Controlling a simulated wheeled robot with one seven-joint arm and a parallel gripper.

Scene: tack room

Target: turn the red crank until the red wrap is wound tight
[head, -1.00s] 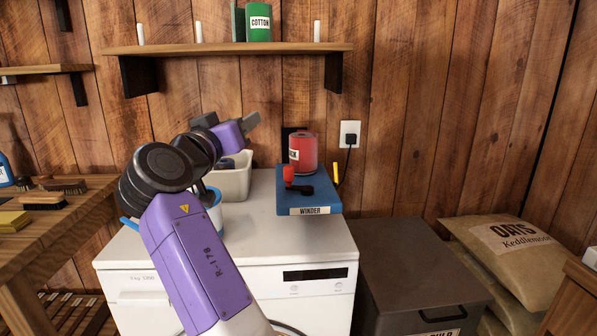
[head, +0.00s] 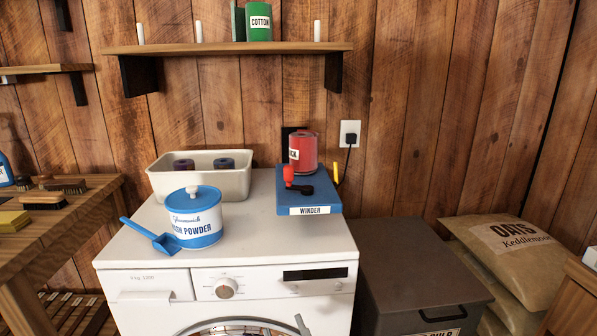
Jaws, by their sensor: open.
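The winder (head: 309,194) is a blue base with a "WINDER" label, standing at the right back of the white washing machine's top. A red wrap roll (head: 308,152) with a partly visible white label stands upright on it. The crank has a red knob (head: 288,175) and a dark arm (head: 302,189), low in front of the roll, with the knob at the left end. A short yellow piece (head: 336,173) stands at the winder's right edge. How tightly the wrap is wound cannot be told. My gripper is out of view.
On the washing machine (head: 266,232) stand a powder tub (head: 196,222) with a blue scoop (head: 152,237), and a cream bin (head: 235,183) holding two dark rolls. A wall shelf (head: 228,48) hangs above. A dark chest (head: 408,258) stands right. The machine top before the winder is clear.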

